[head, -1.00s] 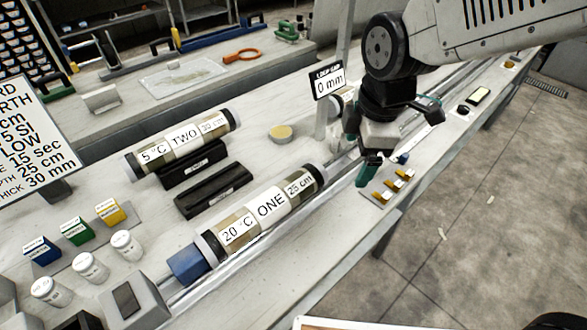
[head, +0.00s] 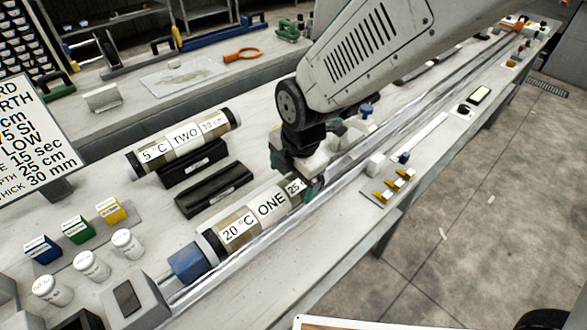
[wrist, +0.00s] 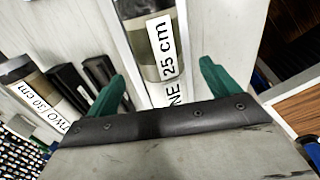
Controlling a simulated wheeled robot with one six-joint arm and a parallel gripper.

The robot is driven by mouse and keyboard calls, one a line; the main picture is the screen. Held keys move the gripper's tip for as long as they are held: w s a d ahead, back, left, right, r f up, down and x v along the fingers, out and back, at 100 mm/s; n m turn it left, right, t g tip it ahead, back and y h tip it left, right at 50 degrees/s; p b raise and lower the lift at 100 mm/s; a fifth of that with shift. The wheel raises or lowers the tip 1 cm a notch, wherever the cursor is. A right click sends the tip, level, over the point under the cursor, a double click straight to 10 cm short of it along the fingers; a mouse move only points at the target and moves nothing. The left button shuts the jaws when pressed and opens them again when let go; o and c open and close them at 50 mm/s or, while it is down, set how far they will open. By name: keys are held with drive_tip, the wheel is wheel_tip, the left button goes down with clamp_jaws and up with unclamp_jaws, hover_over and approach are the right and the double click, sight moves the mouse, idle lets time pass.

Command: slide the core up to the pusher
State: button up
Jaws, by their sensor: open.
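Core ONE (head: 240,229), a clear tube of brown and grey with white labels and dark end caps, lies along the metal rail. Its near-left end is against or very close to a blue block (head: 187,262), perhaps the pusher; I cannot tell whether they touch. My gripper (head: 294,176) is open at the core's far end, around its "25 cm" part, and hides that end. In the wrist view my green fingers (wrist: 160,88) stand either side of the core (wrist: 163,45), apart from it as far as shown.
Core TWO (head: 180,140) lies on the bench behind, near two black cradles (head: 213,190). Coloured blocks (head: 77,230) and white jars (head: 92,265) stand at the left. A small tray with yellow pieces (head: 390,186) lies right of the rail. My arm hides part of the bench.

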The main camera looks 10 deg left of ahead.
sight(290, 186)
drive_tip(key=shift+w+a+f, duration=0.1)
drive_tip(key=shift+f, duration=0.75)
drive_tip(key=shift+w+a+f, duration=0.15)
drive_tip(key=shift+f, duration=0.75)
drive_tip(key=shift+w+a+f, duration=0.1)
drive_tip(key=shift+f, duration=0.75)
clamp_jaws()
